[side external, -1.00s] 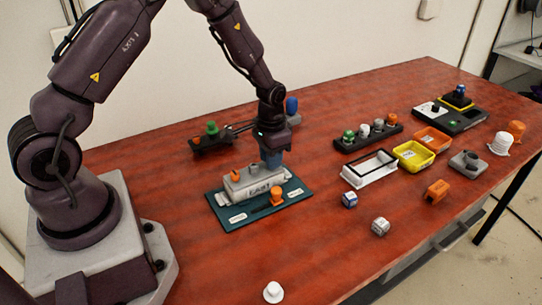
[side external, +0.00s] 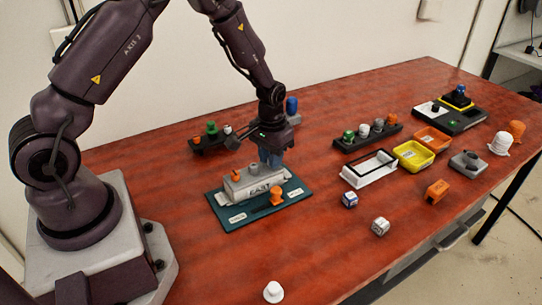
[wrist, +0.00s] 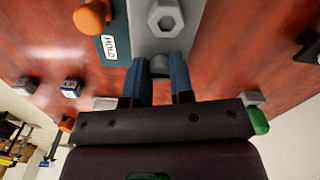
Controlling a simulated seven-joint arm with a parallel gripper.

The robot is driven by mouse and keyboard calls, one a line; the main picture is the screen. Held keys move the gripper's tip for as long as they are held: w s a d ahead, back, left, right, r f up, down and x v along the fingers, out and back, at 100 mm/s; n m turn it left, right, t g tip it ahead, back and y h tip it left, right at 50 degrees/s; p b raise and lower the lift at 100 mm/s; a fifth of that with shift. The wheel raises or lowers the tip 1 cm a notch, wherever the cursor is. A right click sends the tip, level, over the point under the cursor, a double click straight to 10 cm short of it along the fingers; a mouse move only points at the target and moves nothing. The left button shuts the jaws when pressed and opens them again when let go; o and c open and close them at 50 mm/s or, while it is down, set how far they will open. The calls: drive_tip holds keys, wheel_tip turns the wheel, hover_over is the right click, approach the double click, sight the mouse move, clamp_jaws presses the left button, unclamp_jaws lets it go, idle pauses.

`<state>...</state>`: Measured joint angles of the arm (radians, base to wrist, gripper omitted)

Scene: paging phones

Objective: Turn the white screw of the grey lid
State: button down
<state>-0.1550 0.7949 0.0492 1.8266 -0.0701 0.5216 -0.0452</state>
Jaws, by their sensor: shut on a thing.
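The grey lidded box (side external: 236,190) sits on a teal plate (side external: 232,217). Its lid carries an orange screw (side external: 238,173) and a grey hex screw (side external: 253,168); the hex screw (wrist: 165,18) also shows in the wrist view. My gripper (side external: 270,160) points down at the lid's right end. In the wrist view its blue fingers (wrist: 158,82) are shut on a short round screw (wrist: 158,65), taken as the white screw. It looks grey in shade there, and the fingers hide it in the side view.
An orange knob (side external: 277,196) stands on the plate's front side. Dark racks with knobs stand behind (side external: 207,144) and to the right (side external: 367,138). A white-framed tray (side external: 369,169) and small cubes (side external: 349,200) lie right. The front left table is mostly clear, with a white knob (side external: 273,292).

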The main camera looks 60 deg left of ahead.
drive_tip(key=c, duration=1)
unclamp_jaws()
wheel_tip(320, 180, up, 13)
drive_tip(key=s+d+r+m+t, duration=0.1)
drive_tip(key=s+d+r+t, duration=0.1)
drive_tip(key=s+r, duration=0.3)
drive_tip(key=s+d+r+m+t, duration=0.1)
drive_tip(key=s+d+r, duration=0.2)
drive_tip(key=s+r, duration=0.2)
drive_tip(key=s+d+r+m+t, duration=0.1)
drive_tip(key=s+r, duration=0.4)
drive_tip(key=s, duration=0.5)
drive_tip(key=shift+s+d+r+t, duration=0.1)
drive_tip(key=shift+d+r+t, duration=0.1)
drive_tip(key=shift+d+t, duration=0.25)
drive_tip(key=shift+s+d+r+t, duration=0.1)
drive_tip(key=shift+d+r+t, duration=0.1)
drive_tip(key=shift+d+t, duration=0.2)
